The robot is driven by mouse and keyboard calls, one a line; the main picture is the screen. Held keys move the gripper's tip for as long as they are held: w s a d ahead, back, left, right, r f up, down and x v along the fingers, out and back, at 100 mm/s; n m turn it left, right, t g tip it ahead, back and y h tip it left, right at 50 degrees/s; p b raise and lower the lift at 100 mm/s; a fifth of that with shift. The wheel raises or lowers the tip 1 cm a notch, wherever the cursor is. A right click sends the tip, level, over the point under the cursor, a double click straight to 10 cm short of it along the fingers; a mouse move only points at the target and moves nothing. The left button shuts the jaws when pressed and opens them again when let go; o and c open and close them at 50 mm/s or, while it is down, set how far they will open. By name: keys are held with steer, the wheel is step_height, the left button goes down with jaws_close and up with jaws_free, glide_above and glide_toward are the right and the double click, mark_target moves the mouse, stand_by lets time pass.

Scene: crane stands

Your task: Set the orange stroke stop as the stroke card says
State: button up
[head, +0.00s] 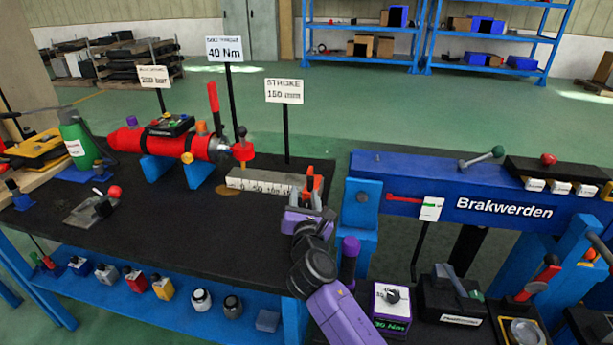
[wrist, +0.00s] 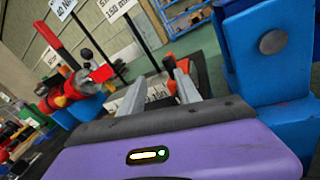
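The stroke card (head: 284,91) stands on a black post behind the scale and appears to read 150 mm; it also shows tilted in the wrist view (wrist: 118,8). A pale scale block (head: 262,180) on the black bench carries marks from 0 upward. The orange stroke stop (head: 310,184) is at the scale's right end, partly hidden by my gripper; orange parts also show beside the right finger in the wrist view (wrist: 172,87). My gripper (wrist: 160,78) has its fingers apart, close to the stop. Contact with it cannot be told.
A red cylinder (head: 128,140) rests on blue cradles left of the scale, a red fitting at its rod end. A blue bracket (head: 359,212) stands close right of my gripper, before the blue Brakwerden beam (head: 440,180).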

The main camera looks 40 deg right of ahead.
mark_target(311, 174)
steer(key=shift+w+d+r+n+g+h, duration=0.2)
steer(key=shift+d+n+h, duration=0.15)
steer(key=shift+d+n, duration=0.3)
steer(key=shift+w+d+r+n+g+h, duration=0.1)
steer(key=shift+d+n+g+h, duration=0.1)
steer(key=shift+d+n+h, duration=0.3)
steer(key=shift+b+x, duration=0.75)
steer(key=shift+x, duration=3.05)
steer(key=shift+f, duration=0.1)
jaws_close()
steer(key=shift+s+d, duration=0.1)
